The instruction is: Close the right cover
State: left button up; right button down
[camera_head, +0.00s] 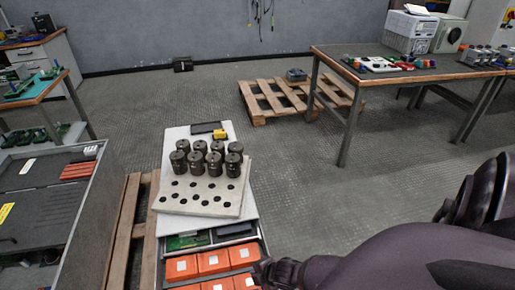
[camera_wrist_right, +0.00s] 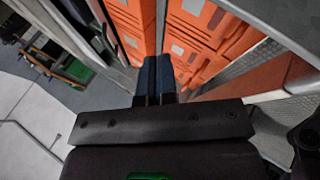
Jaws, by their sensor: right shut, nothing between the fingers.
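The bank (camera_head: 250,212) has an open compartment below its white top. Orange blocks with white labels (camera_head: 214,262) stand in it, and they fill the upper part of the right wrist view (camera_wrist_right: 205,22). My right gripper (camera_head: 262,270) is at the right side of these blocks. In the right wrist view its two dark fingers (camera_wrist_right: 154,76) are together with nothing between them, pointing at the blocks. A grey metal edge (camera_wrist_right: 268,28) runs beside the blocks there. I cannot tell which part is the right cover. My left gripper is not in view.
A perforated board (camera_head: 200,204) with several dark cylinders (camera_head: 208,158) lies on the white top. A wooden pallet (camera_head: 128,225) is to its left, and another (camera_head: 268,100) lies behind. A workbench (camera_head: 400,75) stands at the back right. The floor between is clear.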

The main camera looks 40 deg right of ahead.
jog(key=shift+s+a+f, duration=0.4)
jog(key=shift+s+f, duration=0.1)
jog(key=shift+s, duration=0.1)
jog(key=shift+s+a+f, duration=0.35)
jog(key=shift+s+f, duration=0.1)
jog(key=shift+s, duration=0.15)
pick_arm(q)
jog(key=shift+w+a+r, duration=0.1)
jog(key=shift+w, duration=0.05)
pick_arm(e)
jog(key=shift+s+f, duration=0.2)
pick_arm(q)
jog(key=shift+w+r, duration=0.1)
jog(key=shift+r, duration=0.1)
